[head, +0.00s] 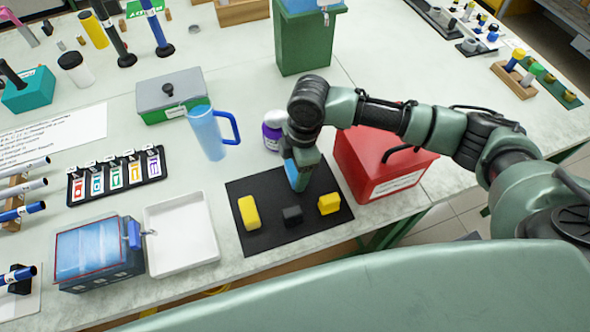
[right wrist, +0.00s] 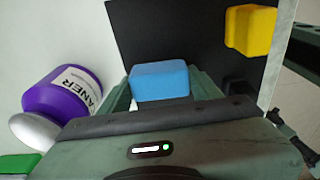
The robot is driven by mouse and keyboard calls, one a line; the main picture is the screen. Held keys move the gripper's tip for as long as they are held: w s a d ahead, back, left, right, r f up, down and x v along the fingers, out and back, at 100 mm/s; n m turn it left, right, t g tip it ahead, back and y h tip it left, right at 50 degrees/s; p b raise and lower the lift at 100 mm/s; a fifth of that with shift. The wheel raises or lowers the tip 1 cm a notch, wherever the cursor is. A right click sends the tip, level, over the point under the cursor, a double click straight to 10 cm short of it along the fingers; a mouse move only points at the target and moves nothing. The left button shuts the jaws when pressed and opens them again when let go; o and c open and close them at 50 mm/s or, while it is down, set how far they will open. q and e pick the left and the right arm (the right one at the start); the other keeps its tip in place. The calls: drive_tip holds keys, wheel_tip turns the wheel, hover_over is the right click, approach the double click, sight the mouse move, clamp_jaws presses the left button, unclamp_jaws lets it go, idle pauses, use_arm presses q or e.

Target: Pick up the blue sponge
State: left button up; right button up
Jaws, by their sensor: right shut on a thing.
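The blue sponge (right wrist: 160,82) is a light-blue block between the fingers of my right gripper in the right wrist view. In the head view my right gripper (head: 298,178) points down over the back part of the black mat (head: 268,233), with a strip of the blue sponge (head: 291,174) showing at its fingers. The gripper is shut on the sponge. I cannot tell whether the sponge touches the mat. My left gripper is not in view.
On the mat are a yellow block (head: 249,213), a black block (head: 292,215) and another yellow block (head: 329,203). A red box (head: 375,165) stands close right of the gripper. A purple bottle (head: 271,136) and a blue mug (head: 207,135) stand behind and left. A white tray (head: 181,232) is left.

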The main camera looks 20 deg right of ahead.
drive_tip(key=shift+r, duration=0.15)
wheel_tip(320, 180, up, 20)
drive_tip(key=shift+b, duration=0.4)
